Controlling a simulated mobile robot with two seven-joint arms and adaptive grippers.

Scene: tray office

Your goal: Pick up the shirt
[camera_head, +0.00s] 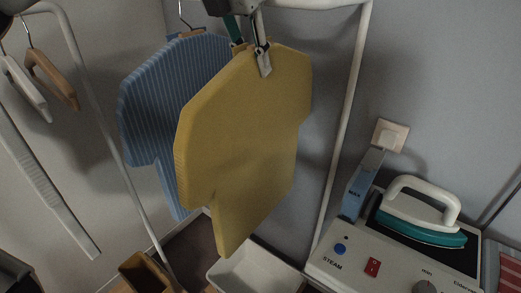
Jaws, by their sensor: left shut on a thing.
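A yellow shirt (245,140) hangs in the middle of the head view, its front turned slightly sideways. My left gripper (261,58) comes down from the top edge and is shut at the shirt's neck; one pale fingertip lies over the yellow cloth. Something teal shows beside the fingers, and I cannot tell what it is. A blue striped shirt (150,100) hangs behind and left of the yellow one, partly hidden by it, on a wooden hanger (188,33). My right gripper is not in view.
A white rail frame (345,120) stands behind the shirts. Empty hangers (50,78) hang at the left. A white bin (255,270) and a brown box (145,272) sit below. A teal iron (420,225) rests on a steam station (350,270) at the right.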

